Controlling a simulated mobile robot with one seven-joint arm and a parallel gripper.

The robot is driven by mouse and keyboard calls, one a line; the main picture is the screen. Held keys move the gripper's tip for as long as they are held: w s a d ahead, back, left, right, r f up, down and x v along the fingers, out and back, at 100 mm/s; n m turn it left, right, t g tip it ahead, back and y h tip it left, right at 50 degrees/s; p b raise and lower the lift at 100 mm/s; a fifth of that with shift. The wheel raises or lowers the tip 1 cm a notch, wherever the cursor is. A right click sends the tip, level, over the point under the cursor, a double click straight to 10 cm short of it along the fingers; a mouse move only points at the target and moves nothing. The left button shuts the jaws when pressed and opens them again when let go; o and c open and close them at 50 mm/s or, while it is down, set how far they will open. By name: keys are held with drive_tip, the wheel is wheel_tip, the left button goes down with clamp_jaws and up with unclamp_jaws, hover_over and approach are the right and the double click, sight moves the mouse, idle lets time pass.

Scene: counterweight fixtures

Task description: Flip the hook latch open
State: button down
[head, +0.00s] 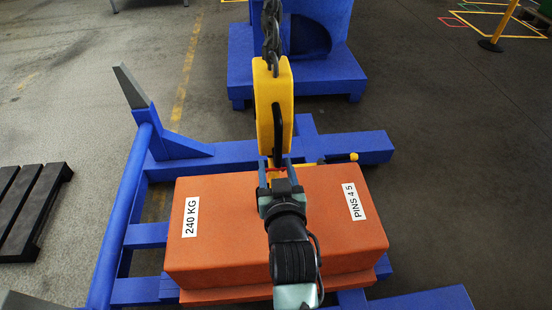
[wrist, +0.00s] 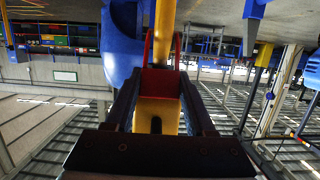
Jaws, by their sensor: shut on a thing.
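A yellow hook block (head: 272,105) hangs from a dark chain above the orange weight, with a black handle-like bar on its right side. My gripper (head: 274,172) is at the block's lower end, with its fingers shut on a small red part that looks like the hook latch (head: 273,175). In the wrist view my gripper (wrist: 160,95) has its two dark fingers on either side of the red latch (wrist: 149,50) and a slotted yellow piece (wrist: 157,112). A yellow bar rises behind them. My gripper hides much of the hook, and I cannot tell how far the latch is turned.
The orange weight (head: 230,235), labelled 240 KG and PINS 4 5, lies under my arm on a blue frame (head: 125,215). A yellow-ended lever (head: 340,158) sits behind it. A blue stand (head: 320,70) is at the back. A dark pallet (head: 30,210) lies left.

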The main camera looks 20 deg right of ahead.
idle(0.4)
drive_tip(key=shift+c, duration=1.2)
unclamp_jaws()
drive_tip(key=p+v, duration=0.2)
drive_tip(key=v, duration=1.1)
drive_tip(key=shift+p, duration=0.3)
drive_tip(key=shift+r, duration=0.1)
